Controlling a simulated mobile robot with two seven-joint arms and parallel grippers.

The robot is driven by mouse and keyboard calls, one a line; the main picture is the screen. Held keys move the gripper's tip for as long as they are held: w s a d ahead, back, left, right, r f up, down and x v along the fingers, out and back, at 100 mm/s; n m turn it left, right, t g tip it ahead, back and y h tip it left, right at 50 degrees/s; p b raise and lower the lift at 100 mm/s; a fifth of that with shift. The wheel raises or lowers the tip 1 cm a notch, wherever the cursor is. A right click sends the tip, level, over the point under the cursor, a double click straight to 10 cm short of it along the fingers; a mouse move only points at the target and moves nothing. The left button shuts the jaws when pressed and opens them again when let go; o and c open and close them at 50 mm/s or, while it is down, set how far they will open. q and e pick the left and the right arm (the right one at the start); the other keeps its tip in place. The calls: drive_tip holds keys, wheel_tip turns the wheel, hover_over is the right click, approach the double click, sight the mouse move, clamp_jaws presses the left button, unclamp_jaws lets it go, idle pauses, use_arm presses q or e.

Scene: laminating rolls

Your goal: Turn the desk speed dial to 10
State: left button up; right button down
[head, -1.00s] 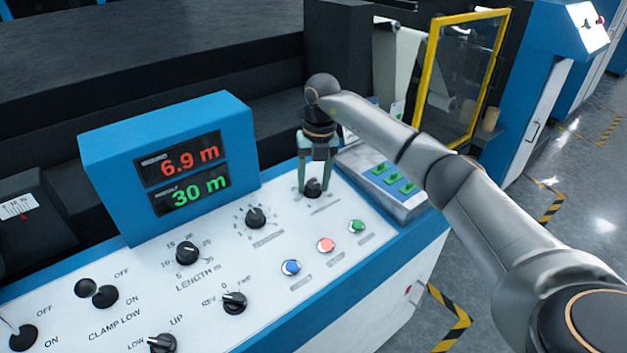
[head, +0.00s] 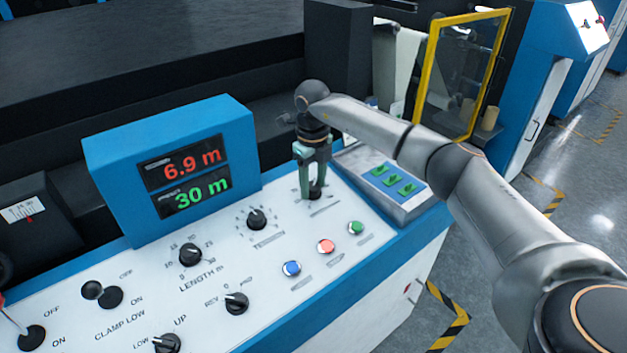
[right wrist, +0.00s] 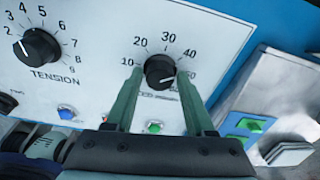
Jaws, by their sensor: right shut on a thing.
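The black dial (head: 316,188) is at the right end of the white sloping desk panel (head: 330,232). In the right wrist view the dial (right wrist: 159,70) has a scale with 10, 20, 30, 40 and 50 readable; its name below is mostly hidden. A small white mark on its edge seems to point to the lower right, away from 10. My right gripper (head: 313,193) comes down from above and is shut on the dial. In the right wrist view its green fingers (right wrist: 155,78) stand either side of the dial. My left gripper is not in view.
The tension dial (right wrist: 38,48) is beside it, with blue (head: 291,268), red (head: 326,246) and green (head: 356,227) buttons nearby. A metal box with green switches (head: 392,180) stands close on the right. A blue display (head: 187,178) reads 6.9 m and 30 m.

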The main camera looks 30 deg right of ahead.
drive_tip(key=n, duration=0.3)
drive_tip(key=shift+n+h, duration=0.3)
drive_tip(key=n, duration=0.3)
drive_tip(key=shift+a+n+t, duration=0.1)
drive_tip(key=shift+n+t, duration=0.2)
drive_tip(key=n, duration=0.3)
drive_tip(key=shift+n+t+h, duration=0.3)
drive_tip(key=shift+n, duration=0.1)
drive_tip(key=n, duration=0.3)
drive_tip(key=n+t+b, duration=0.1)
drive_tip(key=n, duration=0.3)
drive_tip(key=shift+s, duration=0.1)
drive_tip(key=n, duration=0.3)
drive_tip(key=shift+n+t, duration=0.3)
drive_tip(key=shift+n, duration=0.1)
drive_tip(key=n, duration=0.3)
drive_tip(key=n+b, duration=0.1)
drive_tip(key=n, duration=0.2)
drive_tip(key=shift+s+n+t+y, duration=0.1)
drive_tip(key=shift+n+t+y, duration=0.2)
drive_tip(key=shift+n+y, duration=0.1)
drive_tip(key=shift+c, duration=2.2)
unclamp_jaws()
